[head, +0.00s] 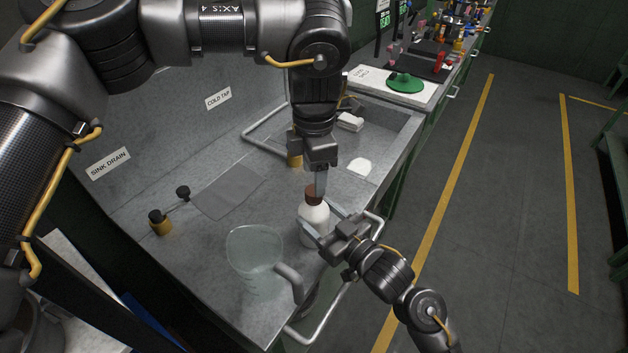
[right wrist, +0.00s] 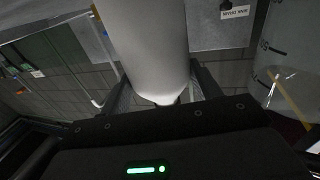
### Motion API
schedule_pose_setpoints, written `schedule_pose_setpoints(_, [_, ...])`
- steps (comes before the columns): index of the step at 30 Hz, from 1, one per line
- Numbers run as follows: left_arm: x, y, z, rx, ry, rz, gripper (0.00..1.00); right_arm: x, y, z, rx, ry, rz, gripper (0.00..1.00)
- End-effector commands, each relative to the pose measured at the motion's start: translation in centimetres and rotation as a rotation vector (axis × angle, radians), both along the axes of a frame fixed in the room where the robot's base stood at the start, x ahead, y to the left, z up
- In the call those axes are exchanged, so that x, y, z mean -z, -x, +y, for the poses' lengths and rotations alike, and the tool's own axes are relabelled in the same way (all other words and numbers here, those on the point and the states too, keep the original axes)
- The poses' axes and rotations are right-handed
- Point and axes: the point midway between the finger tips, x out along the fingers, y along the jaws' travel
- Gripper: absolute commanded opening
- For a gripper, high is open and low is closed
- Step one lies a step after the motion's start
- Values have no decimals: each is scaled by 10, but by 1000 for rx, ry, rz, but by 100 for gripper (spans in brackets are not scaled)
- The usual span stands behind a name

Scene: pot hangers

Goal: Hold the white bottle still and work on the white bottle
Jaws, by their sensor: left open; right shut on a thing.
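The white bottle (head: 314,222) stands upright on the grey metal worktop in the head view, with a reddish-brown cap (head: 313,195) on top. My right gripper (head: 326,232) is shut on the bottle's body from the lower right. In the right wrist view the bottle (right wrist: 145,45) fills the space between the two fingers. My left gripper (head: 316,180) points down from above, directly over the cap. It is open, with its fingertips at about cap height; whether they touch the cap I cannot tell. The gripper hides part of the cap's top.
A clear glass beaker (head: 255,250) with a handle stands just left of the bottle. A metal rail (head: 335,310) runs along the worktop's front edge. Small black-knobbed taps (head: 160,222) stand at the left. A white block (head: 350,122) lies behind. A green-based item (head: 405,83) is farther back.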

Motion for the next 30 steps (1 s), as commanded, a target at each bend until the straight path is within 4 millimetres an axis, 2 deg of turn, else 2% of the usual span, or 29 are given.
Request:
schedule_pose_setpoints(5, [-7,0,0,-40,1,0,54,-1,0,0,0,-1,-1,0])
schedule_pose_setpoints(12, [-34,0,0,-268,1,-1,54,0,0,0,0,-1,-1,0])
schedule_pose_setpoints(16, [-36,1,0,-293,1,-1,54,0,0,0,0,-1,-1,0])
schedule_pose_setpoints(20, [-27,1,0,-290,0,2,54,0,0,0,0,-1,-1,0])
schedule_pose_setpoints(30, [22,1,0,-289,0,2,54,0,0,0,0,-1,-1,0])
